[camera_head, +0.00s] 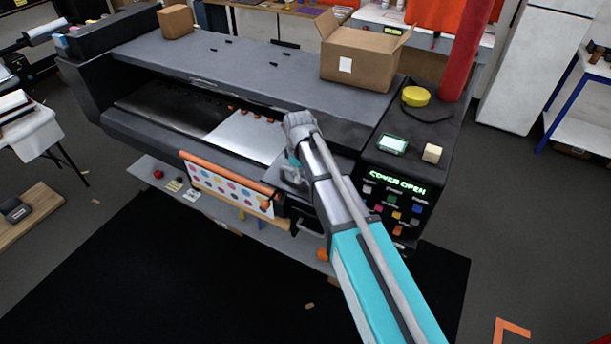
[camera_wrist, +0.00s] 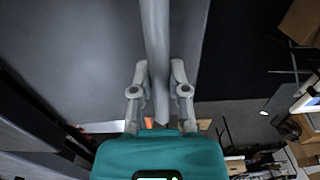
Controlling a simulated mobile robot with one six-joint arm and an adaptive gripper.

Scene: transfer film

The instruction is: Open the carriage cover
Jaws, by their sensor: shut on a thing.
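The wide dark grey printer (camera_head: 205,45) fills the upper middle of the head view. Its control panel (camera_head: 397,189) at the right end reads "COVER OPEN" in green. My gripper (camera_head: 291,178) is low at the printer's front, right of centre, partly hidden by my arm. In the wrist view its two fingers (camera_wrist: 159,72) are shut on a grey bar (camera_wrist: 155,35), one on each side. A broad grey surface (camera_wrist: 85,50) lies behind the bar. I cannot tell how far the carriage cover is raised.
An open cardboard box (camera_head: 352,65) and a yellow round thing (camera_head: 415,96) stand on the printer's top. A bright flat sheet (camera_head: 243,136) lies in the front opening. A printed dotted sheet (camera_head: 228,190) hangs below.

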